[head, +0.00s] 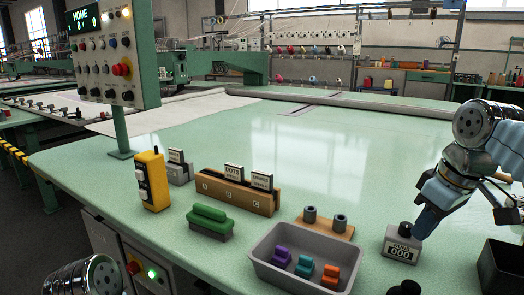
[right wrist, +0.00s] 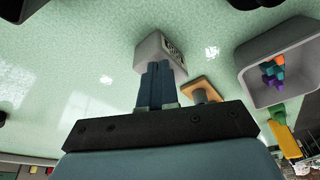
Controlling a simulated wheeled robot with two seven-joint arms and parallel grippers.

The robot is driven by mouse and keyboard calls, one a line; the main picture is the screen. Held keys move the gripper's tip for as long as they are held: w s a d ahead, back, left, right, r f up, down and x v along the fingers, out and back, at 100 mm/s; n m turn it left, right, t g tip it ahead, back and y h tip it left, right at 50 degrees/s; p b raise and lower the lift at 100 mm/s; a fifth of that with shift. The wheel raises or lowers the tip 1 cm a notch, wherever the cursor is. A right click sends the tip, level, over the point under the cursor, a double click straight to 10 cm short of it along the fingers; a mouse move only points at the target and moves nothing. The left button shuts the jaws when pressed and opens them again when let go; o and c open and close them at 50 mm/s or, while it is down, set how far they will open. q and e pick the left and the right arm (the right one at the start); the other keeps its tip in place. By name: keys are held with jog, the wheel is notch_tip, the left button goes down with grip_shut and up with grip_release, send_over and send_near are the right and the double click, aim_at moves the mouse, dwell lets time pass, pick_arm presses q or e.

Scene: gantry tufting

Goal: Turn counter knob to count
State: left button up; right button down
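The counter (head: 400,247) is a small grey box near the right front of the table, with a display reading 000 and a dark round knob (head: 405,229) on top. My right gripper (head: 421,226) is just right of the knob, its blue fingers pointing down. In the right wrist view the two fingers (right wrist: 157,72) lie side by side with no clear gap, and the counter (right wrist: 151,48) is just beyond their tips. The knob is not visible there, and I see nothing held between the fingers. My left gripper is out of view.
A grey tray (head: 262,262) with purple, teal and orange pieces is left of the counter. A wooden base with two grey pegs (head: 326,224) sits behind it. A black bin (head: 500,268) is at the right edge. The table's middle is clear.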

jog(key=shift+s, duration=0.1)
jog(key=shift+s+d, duration=0.1)
jog(key=shift+s+r, duration=0.1)
jog(key=shift+r, duration=0.05)
jog(key=p+v, duration=0.3)
jog(key=shift+w+r, duration=0.3)
jog(key=shift+r, duration=0.25)
jog(key=shift+v, duration=0.8)
jog(key=shift+w+a, duration=0.15)
jog(key=shift+a, duration=0.1)
